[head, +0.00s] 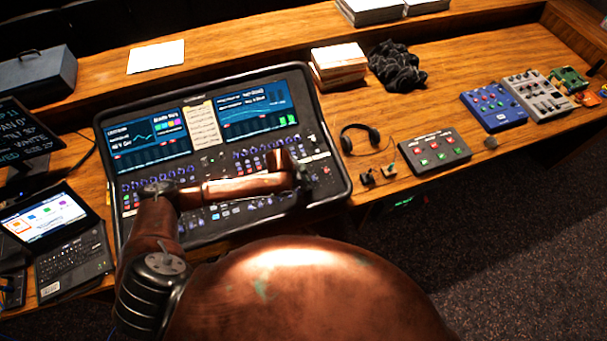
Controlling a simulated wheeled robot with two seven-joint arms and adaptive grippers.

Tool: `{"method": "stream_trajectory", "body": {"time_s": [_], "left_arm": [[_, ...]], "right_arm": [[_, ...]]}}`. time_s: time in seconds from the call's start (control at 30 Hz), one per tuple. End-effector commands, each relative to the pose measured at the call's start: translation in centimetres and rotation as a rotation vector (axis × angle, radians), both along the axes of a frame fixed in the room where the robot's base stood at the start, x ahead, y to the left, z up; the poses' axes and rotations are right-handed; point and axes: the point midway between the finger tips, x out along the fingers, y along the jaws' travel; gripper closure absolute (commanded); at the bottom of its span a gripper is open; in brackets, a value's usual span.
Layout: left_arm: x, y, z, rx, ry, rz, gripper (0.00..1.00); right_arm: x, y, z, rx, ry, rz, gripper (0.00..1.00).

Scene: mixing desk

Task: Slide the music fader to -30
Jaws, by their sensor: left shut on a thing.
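The mixing desk (222,222) is a dark console with two lit screens, rows of purple knobs and a fader area at its lower part. My left arm reaches across it from the left. My left gripper (304,178) is low over the right part of the desk, shut on a small control there, at the music fader. The fader cap is hidden by the gripper, and its scale marks and label are too small to read. My right gripper is not in view.
A laptop (72,250) stands left of the desk. To the right lie headphones (360,138), a button box (435,151), a blue pedal box (494,107) and a grey small mixer (537,97). Stacked books (338,66) and a black cable bundle (396,66) sit behind.

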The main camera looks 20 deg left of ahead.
Motion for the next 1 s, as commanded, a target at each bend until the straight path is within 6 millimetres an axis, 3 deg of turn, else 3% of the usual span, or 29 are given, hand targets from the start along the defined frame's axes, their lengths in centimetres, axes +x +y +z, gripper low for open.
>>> {"method": "stream_trajectory", "body": {"time_s": [0.1, 0.27, 0.3, 0.57, 0.87, 1.0], "left_arm": [[0.3, 0.0, 0.3, 0.003, -0.006, 0.002, 1.0], [0.4, -0.3, 0.2, 0.004, -0.005, -0.006, 1.0], [0.4, -0.4, 0.2, 0.004, -0.005, -0.006, 0.83], [0.4, -0.4, 0.2, 0.004, -0.005, -0.007, 0.65], [0.3, -0.2, 0.3, 0.005, -0.005, -0.006, 0.65], [0.0, 0.2, 1.6, 0.005, -0.006, -0.006, 0.65]], "right_arm": [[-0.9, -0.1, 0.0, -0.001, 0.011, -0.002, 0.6], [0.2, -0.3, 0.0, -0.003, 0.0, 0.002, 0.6], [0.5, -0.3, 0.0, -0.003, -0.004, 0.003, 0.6], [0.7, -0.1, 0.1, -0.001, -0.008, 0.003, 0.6], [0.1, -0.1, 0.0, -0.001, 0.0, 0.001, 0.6], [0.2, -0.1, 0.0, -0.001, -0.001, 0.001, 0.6]]}}
